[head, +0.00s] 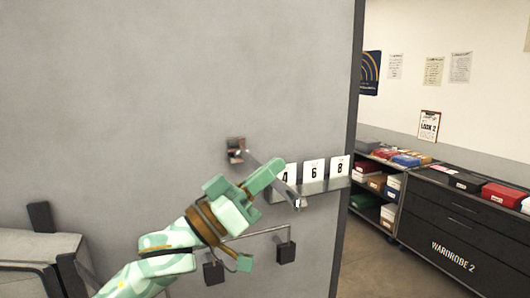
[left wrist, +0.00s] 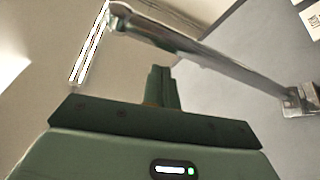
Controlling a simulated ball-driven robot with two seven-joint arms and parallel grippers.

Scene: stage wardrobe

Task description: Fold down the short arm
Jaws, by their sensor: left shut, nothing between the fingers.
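The short arm (head: 256,163) is a thin metal bar that juts out from a small bracket (head: 236,150) on the grey wall. Its far end shows near the number cards, and part of it is hidden behind my left gripper. In the left wrist view, the bar (left wrist: 205,52) runs from a rounded end at upper left to a wall mount at right. My left gripper (head: 275,168) is shut and empty, its fingers close to the bar in the head view. In the left wrist view, the fingertips (left wrist: 161,72) lie just below the bar; I cannot tell whether they touch it. My right gripper is not in view.
A small ledge (head: 325,186) holds cards 4, 6 and 8. Below, a thin rod (head: 262,233) joins two black blocks (head: 286,252) at the wall. The grey wall panel (head: 150,90) ends at a dark edge; shelves and a black cabinet (head: 455,235) stand beyond.

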